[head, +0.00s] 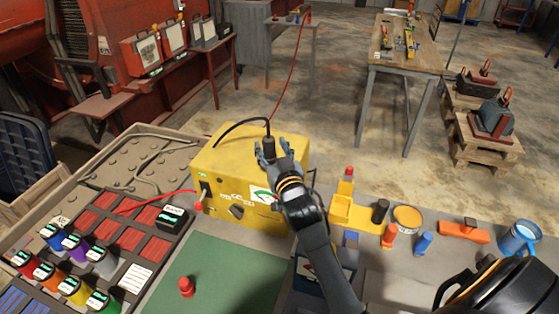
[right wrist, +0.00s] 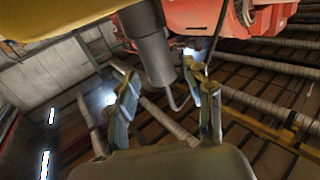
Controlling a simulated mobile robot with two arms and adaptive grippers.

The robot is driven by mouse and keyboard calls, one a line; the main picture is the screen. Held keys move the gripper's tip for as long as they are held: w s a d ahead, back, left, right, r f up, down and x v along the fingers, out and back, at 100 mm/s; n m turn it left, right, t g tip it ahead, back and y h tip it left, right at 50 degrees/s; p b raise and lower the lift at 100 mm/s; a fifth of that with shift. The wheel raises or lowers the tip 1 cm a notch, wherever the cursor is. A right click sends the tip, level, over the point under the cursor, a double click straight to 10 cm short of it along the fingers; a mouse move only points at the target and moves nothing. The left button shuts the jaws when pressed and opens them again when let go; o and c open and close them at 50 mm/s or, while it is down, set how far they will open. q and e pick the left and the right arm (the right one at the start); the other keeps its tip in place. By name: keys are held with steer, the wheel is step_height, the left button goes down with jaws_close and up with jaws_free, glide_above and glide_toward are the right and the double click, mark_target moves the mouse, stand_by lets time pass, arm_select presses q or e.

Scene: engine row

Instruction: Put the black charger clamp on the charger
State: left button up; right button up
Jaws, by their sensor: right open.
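The yellow charger (head: 232,170) stands on the workbench in the head view, with a dial and a knob on its front. The black charger clamp (head: 268,147) stands upright at the charger's top, with its black cable arching to the left. My right gripper (head: 280,150) is open at the clamp, partly overlapping it. In the right wrist view, the dark clamp (right wrist: 153,52) lies between the spread fingers of the right gripper (right wrist: 165,88), and a yellow edge of the charger (right wrist: 60,15) shows top left. The clamp's contact with the charger is hard to make out. My left gripper is not in view.
A red cable (head: 155,197) runs to the charger's left side. Several coloured pots (head: 75,248) stand left. A yellow holder (head: 352,210), a yellow tin (head: 407,217) and a blue mug (head: 519,238) stand right.

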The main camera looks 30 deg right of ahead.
steer(key=p+v, duration=0.1)
steer(key=v, duration=0.8)
steer(key=shift+s+p, duration=0.2)
steer(key=shift+p, duration=0.15)
steer(key=shift+r, duration=0.1)
